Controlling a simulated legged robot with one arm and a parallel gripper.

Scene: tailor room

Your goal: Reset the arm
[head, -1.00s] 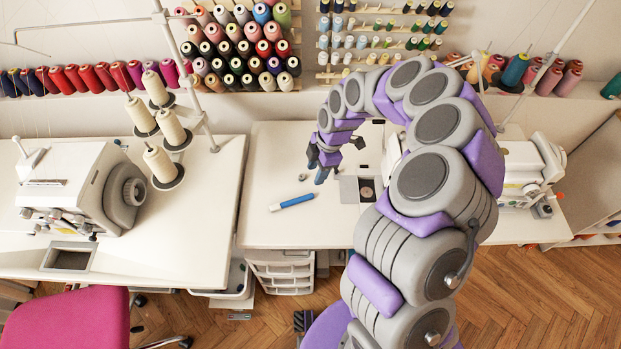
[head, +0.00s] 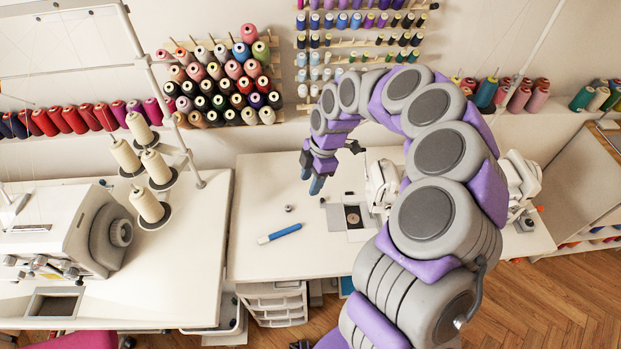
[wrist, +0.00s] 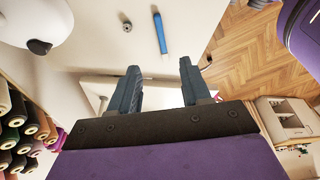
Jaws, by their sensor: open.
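My gripper (head: 333,164) is open and empty above the middle white table (head: 252,213), with its fingers pointing down. In the wrist view my gripper's two fingers (wrist: 160,88) stand apart with nothing between them. My grey and purple arm arches over the right of the head view and hides part of the table and the sewing machine. A blue pen-like tool (head: 279,234) lies on the table, apart from the gripper. It also shows in the wrist view (wrist: 161,33).
A sewing machine (head: 75,235) and cream thread cones (head: 148,206) are on the left table. Another machine (head: 521,180) stands behind my arm. Spool racks (head: 222,85) line the wall. A small dark-centred bobbin-like piece (head: 288,208) lies near the tool. Wooden floor (head: 540,310) is at lower right.

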